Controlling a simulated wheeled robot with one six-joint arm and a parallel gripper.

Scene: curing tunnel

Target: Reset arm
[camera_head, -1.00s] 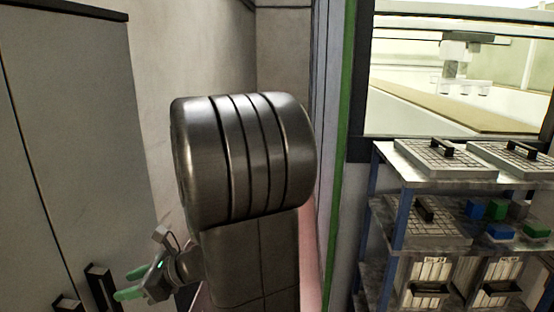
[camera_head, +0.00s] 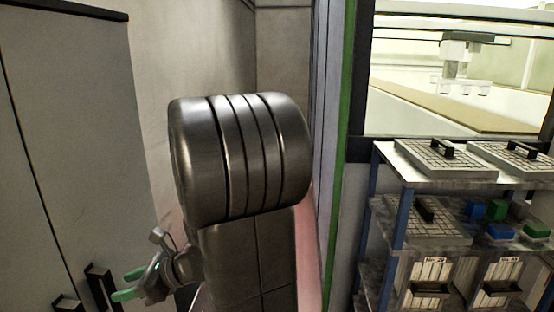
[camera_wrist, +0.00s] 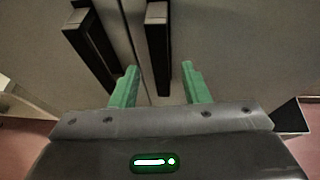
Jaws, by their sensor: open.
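My gripper (camera_head: 130,284) shows at the lower left of the head view, with green fingers pointing left toward the grey cabinet.
A grey cabinet (camera_head: 65,140) stands at the left, with dark handles (camera_head: 101,287) close to my fingers; the handles (camera_wrist: 158,45) also show in the wrist view. At the right, a shelf rack (camera_head: 388,215) holds gridded trays (camera_head: 445,157) and coloured blocks, below a window.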

